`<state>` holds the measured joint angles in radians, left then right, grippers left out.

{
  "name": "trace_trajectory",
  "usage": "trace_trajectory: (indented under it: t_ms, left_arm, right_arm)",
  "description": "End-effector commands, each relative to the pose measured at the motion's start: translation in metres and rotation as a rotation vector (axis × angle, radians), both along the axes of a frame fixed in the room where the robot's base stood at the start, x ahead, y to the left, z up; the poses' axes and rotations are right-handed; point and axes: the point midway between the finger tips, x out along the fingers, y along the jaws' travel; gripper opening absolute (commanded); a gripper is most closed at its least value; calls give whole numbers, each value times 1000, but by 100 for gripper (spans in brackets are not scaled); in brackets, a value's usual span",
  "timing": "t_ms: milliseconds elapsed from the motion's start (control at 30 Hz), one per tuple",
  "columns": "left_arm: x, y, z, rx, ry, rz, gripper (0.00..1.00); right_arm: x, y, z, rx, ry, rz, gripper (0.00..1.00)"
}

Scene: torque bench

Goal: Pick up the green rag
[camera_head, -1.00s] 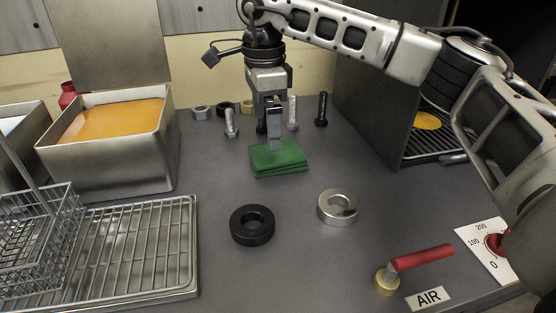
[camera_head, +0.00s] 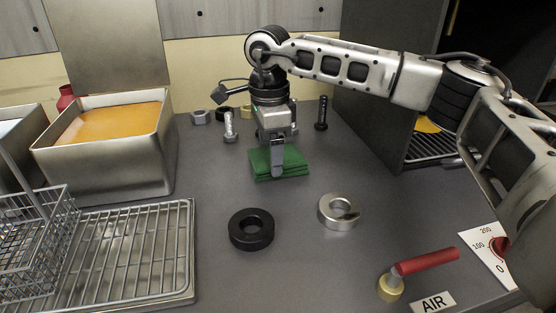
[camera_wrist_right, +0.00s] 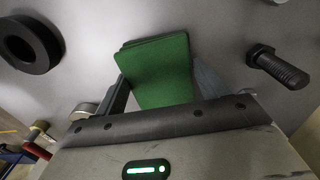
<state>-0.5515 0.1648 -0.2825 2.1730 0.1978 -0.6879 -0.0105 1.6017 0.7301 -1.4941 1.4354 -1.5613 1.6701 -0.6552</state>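The green rag (camera_head: 294,159) is a folded, layered pad lying flat on the grey bench, near the middle of the head view. In the right wrist view the rag (camera_wrist_right: 160,68) shows between my two fingers. My right gripper (camera_head: 276,160) points down from above and its fingertips are low at the rag. One finger covers part of the rag's front edge in the head view. The fingers look spread, one on each side of the rag, and the rag looks unsqueezed. My left gripper is not in view.
A black ring (camera_head: 251,229) and a silver ring (camera_head: 338,211) lie in front of the rag. Bolts, such as a dark one (camera_head: 321,114), stand behind it. A wire rack (camera_head: 120,255) and a metal box (camera_head: 105,170) are left. A red-handled valve (camera_head: 425,261) is front right.

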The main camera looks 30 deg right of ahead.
Motion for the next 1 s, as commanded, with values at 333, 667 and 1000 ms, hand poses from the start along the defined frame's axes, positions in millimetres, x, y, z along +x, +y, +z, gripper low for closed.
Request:
trace_trajectory:
  t_ms: [333, 667, 1000]
  left_arm:
    - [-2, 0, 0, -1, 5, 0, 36]
    - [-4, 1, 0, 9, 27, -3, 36]
    - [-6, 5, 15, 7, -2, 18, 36]
  right_arm:
    - [0, 0, 2, 0, 0, 0, 50]
    - [-3, 2, 38, 1, -3, 2, 50]
    - [-65, 26, 100, -1, -3, 8, 50]
